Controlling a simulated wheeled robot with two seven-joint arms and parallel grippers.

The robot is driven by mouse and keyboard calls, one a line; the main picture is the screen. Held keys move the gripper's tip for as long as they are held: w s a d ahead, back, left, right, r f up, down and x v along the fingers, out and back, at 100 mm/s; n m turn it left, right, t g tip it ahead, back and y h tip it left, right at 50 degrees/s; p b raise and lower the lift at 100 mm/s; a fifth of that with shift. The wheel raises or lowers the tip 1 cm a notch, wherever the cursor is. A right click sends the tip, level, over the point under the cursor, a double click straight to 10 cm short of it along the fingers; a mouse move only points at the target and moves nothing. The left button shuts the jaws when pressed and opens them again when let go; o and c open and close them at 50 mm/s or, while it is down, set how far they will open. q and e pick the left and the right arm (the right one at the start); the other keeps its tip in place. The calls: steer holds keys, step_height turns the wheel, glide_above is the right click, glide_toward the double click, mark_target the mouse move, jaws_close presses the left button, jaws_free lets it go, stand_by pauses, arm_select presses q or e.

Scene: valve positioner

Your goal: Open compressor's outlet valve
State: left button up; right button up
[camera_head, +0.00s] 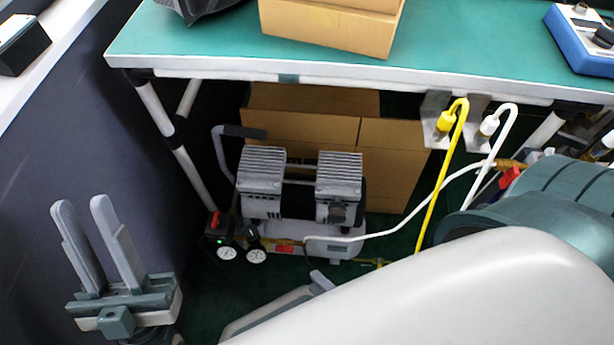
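The compressor (300,195), with two finned grey heads, stands on the floor under the table. At its front are two round gauges (241,254) and a red switch with a green light (215,222). A small red valve handle (285,248) sits on the brass fitting where the white hose joins, right of the gauges. My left gripper (81,205) is open and empty, at the lower left, apart from the compressor. My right gripper (316,284) shows only as grey finger parts below the compressor; my pale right arm hides the rest, so its opening is unclear.
The green-topped table (450,40) overhangs the compressor, its white legs (170,140) close on the left. Cardboard boxes (400,160) stand behind. Yellow (440,190) and white (420,205) hoses hang at right. Another red handle (510,178) is at far right.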

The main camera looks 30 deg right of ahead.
steer(key=v, duration=0.6)
steer(key=shift+w, duration=0.1)
